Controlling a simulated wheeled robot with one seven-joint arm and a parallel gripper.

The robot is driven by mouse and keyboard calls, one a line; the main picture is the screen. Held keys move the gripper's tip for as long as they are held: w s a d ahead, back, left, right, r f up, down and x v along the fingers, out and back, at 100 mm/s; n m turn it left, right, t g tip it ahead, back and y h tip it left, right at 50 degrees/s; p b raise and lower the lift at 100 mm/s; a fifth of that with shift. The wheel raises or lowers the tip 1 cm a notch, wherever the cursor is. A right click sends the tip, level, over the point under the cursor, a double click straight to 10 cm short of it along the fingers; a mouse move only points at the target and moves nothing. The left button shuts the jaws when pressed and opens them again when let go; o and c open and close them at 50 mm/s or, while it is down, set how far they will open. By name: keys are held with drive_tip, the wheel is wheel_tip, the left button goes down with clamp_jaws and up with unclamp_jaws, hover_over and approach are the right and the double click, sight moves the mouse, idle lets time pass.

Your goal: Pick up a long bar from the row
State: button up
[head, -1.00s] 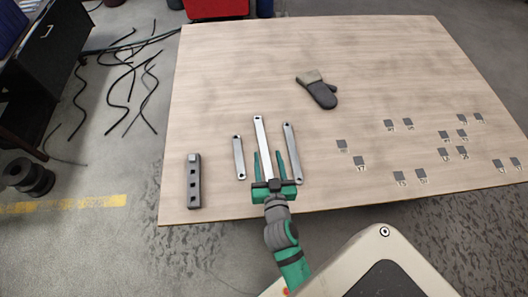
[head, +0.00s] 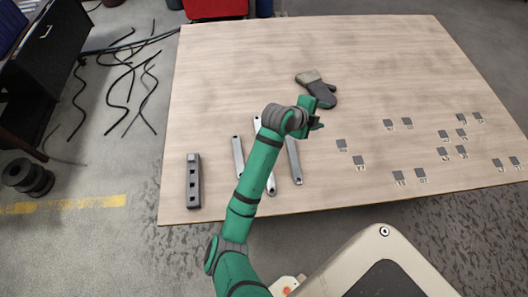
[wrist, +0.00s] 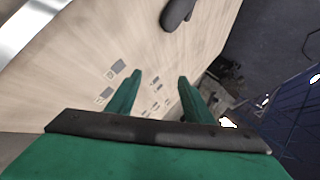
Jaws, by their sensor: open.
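My gripper (head: 316,123) is above the table, right of the bars and just below the mitt. In the wrist view my gripper (wrist: 158,77) has its two green fingers apart with nothing between them. A bright metal strip (wrist: 28,28), likely one of the bars, crosses that view's top left corner.
A dark block with square holes (head: 193,182) stands at the front left. Several small grey labelled squares (head: 444,153) lie at the right. The back of the table is clear.

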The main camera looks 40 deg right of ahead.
drive_tip(key=w+a+f+m+y, duration=0.2)
drive_tip(key=w+a+m+y, duration=0.25)
drive_tip(key=a, duration=0.45)
drive_tip(key=w+a+f+m+y, duration=0.2)
drive_tip(key=w+a+m+y, duration=0.3)
drive_tip(key=a, duration=0.4)
drive_tip(key=shift+y, duration=0.65)
drive_tip(key=f, duration=0.3)
drive_tip(key=s+f, duration=0.1)
drive_tip(key=f, duration=0.6)
drive_tip(key=shift+s+a+f, duration=0.1)
drive_tip(key=shift+s+f, duration=0.05)
drive_tip(key=shift+f, duration=0.25)
clamp_jaws()
